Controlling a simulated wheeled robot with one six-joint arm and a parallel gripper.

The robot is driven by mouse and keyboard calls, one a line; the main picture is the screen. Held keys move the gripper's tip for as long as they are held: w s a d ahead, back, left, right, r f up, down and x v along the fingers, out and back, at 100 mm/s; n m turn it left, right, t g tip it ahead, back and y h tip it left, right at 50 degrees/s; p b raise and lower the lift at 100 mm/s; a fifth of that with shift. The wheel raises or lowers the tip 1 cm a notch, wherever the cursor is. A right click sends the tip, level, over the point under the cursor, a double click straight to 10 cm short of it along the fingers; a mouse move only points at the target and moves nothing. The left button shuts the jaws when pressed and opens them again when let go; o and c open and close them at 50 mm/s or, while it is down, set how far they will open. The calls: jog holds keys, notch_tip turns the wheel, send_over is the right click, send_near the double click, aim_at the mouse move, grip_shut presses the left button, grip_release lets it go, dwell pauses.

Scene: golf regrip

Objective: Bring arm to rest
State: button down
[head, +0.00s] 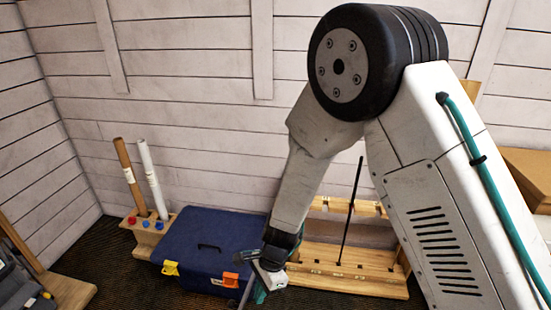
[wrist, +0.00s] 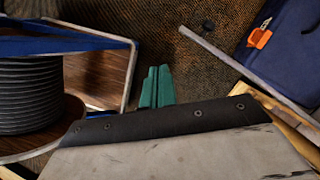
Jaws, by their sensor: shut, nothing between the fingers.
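My gripper (head: 260,297) hangs low at the bottom middle of the head view, in front of the blue toolbox's right end. Its two teal fingers also show in the wrist view (wrist: 157,86), side by side and shut with nothing between them. My arm reaches down from the upper right, bent at a large dark joint, and hides part of the wall and the wooden rack. The fingers point at dark carpet in the wrist view, and I see no contact with anything.
A blue toolbox (head: 205,250) with latches stands left of my gripper. A wooden rack (head: 345,283) holding a thin dark shaft (head: 351,212) is to the right. A wooden holder (head: 143,240) with two tubes stands left. A black ribbed spool (wrist: 30,95) is close by in the wrist view.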

jog(key=s+d+r+n+g, duration=0.1)
jog(key=s+d+r+n, duration=0.2)
jog(key=d+r+n, duration=0.5)
jog(key=s+d+r+n, duration=0.2)
jog(key=d+r, duration=0.2)
jog(key=r, duration=0.8)
jog(key=s+d+r+n+t+h, duration=0.1)
jog(key=s+d+r+t, duration=0.1)
jog(key=s+d+r, duration=0.3)
jog(key=s+d+r+n+t+h, duration=0.1)
jog(key=s+d+r+t+h, duration=0.1)
jog(key=s+d+r, duration=0.4)
jog(key=d+r+t, duration=0.1)
jog(key=d+r, duration=0.4)
jog(key=d, duration=0.3)
jog(key=shift+s, duration=0.3)
jog(key=shift+r, duration=0.1)
